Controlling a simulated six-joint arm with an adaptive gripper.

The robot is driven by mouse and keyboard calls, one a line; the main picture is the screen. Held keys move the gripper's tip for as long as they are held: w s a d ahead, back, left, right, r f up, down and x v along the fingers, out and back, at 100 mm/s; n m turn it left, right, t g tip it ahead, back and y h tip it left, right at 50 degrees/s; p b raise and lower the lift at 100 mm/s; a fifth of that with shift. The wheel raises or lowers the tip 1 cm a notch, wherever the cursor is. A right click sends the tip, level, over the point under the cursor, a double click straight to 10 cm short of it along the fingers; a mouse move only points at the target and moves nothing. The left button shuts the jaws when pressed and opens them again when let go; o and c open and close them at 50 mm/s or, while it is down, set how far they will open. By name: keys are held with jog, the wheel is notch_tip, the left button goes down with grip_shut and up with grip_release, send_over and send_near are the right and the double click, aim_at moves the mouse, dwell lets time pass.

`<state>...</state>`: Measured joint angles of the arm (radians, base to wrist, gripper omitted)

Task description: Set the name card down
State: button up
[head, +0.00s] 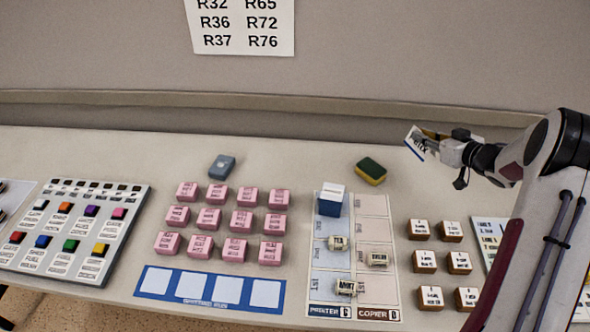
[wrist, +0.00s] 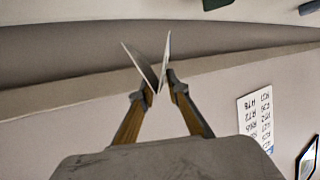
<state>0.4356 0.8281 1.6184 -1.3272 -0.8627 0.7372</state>
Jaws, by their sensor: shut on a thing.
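The name card (head: 414,145) is a small white card with a blue band and dark lettering too small to read surely. My gripper (head: 428,139) is shut on it and holds it tilted in the air, above the back right of the table, near the wall. In the wrist view, my gripper (wrist: 158,92) has both fingertips against the card (wrist: 141,66), which shows nearly edge-on as two thin panels in a V. The card's underside and most of its face are hidden.
Below lies the table (head: 290,165). A green-yellow sponge (head: 371,171), a printer/copier board (head: 322,262) with labelled pieces, and wooden cubes (head: 424,261) stand nearby. Pink blocks (head: 235,248), a blue strip (head: 210,303) and a button panel (head: 75,225) are further left. The back strip is mostly clear.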

jog(key=s+a+r, duration=0.1)
jog(key=a, duration=1.9)
jog(key=s+a+r, duration=0.1)
jog(key=a+r, duration=0.1)
jog(key=a, duration=1.9)
jog(key=shift+m+t+h, duration=0.3)
jog(key=shift+m+h, duration=0.3)
jog(key=shift+h, duration=0.1)
jog(key=d+f, duration=0.3)
jog(key=d, duration=0.1)
jog(key=shift+w, duration=0.25)
jog(key=shift+f, duration=0.2)
jog(key=shift+f, duration=3)
jog(key=shift+f, duration=0.1)
jog(key=shift+f, duration=1.75)
jog(key=shift+f, duration=0.15)
